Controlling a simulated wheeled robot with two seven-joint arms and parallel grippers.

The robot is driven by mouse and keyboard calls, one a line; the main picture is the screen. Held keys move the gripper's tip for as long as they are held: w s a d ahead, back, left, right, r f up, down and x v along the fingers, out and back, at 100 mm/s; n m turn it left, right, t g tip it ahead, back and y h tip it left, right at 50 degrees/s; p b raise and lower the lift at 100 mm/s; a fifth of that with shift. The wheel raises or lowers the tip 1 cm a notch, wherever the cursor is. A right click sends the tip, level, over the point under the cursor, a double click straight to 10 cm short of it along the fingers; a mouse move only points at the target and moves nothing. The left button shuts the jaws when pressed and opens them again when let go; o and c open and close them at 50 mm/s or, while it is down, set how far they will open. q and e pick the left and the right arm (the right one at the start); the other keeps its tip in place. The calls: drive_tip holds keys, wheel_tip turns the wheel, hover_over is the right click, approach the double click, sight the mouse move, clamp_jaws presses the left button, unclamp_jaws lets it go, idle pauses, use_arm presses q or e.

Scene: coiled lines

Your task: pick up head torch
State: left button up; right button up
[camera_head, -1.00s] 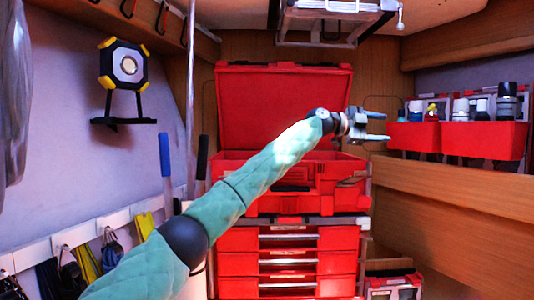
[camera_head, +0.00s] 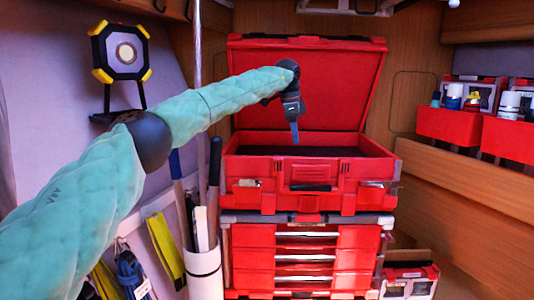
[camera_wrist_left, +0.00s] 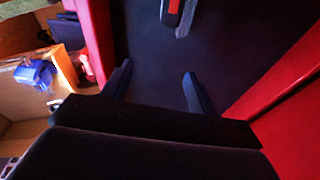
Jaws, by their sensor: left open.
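My left gripper (camera_head: 295,138) hangs pointing down over the open red toolbox (camera_head: 300,204) in the head view. In the left wrist view its two fingers (camera_wrist_left: 156,75) are spread, with nothing between them. Below them is the dark floor of the toolbox. A red and grey object (camera_wrist_left: 174,12) lies on that floor, cut off by the top edge of the wrist view. I cannot tell whether it is the head torch. No head torch can be made out in the head view; the toolbox's front wall hides most of its inside. My right gripper is not in view.
The toolbox's raised lid (camera_head: 310,85) stands behind my gripper. Red drawers (camera_head: 305,262) are below. A work lamp (camera_head: 121,52) stands on the left wall, above yellow and blue straps (camera_head: 166,248). Red bins (camera_head: 450,127) with bottles stand on the right shelf.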

use_arm(q)
drive_tip(key=a, duration=0.1)
drive_tip(key=a+y, duration=0.1)
drive_tip(key=a, duration=0.1)
drive_tip(key=w+a+f+n+y, duration=0.1)
drive_tip(key=a, duration=0.1)
drive_tip(key=shift+w+a+g+p, duration=0.1)
drive_tip(key=shift+a+g+p, duration=0.15)
drive_tip(key=shift+g+p, duration=0.05)
drive_tip(key=shift+a+f, duration=0.2)
drive_tip(key=shift+f, duration=0.05)
wheel_tip(320, 180, down, 2)
drive_tip(key=shift+f+p, duration=0.1)
drive_tip(key=shift+p, duration=0.55)
drive_tip(key=f+p, duration=0.4)
drive_tip(key=shift+w+d+f, duration=0.1)
drive_tip(key=shift+w+f, duration=0.1)
drive_tip(key=shift+f, duration=0.35)
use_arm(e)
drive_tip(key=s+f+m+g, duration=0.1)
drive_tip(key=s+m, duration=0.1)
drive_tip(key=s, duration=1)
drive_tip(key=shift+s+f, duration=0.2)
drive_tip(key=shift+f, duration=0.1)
use_arm(q)
drive_tip(key=c, duration=1.1)
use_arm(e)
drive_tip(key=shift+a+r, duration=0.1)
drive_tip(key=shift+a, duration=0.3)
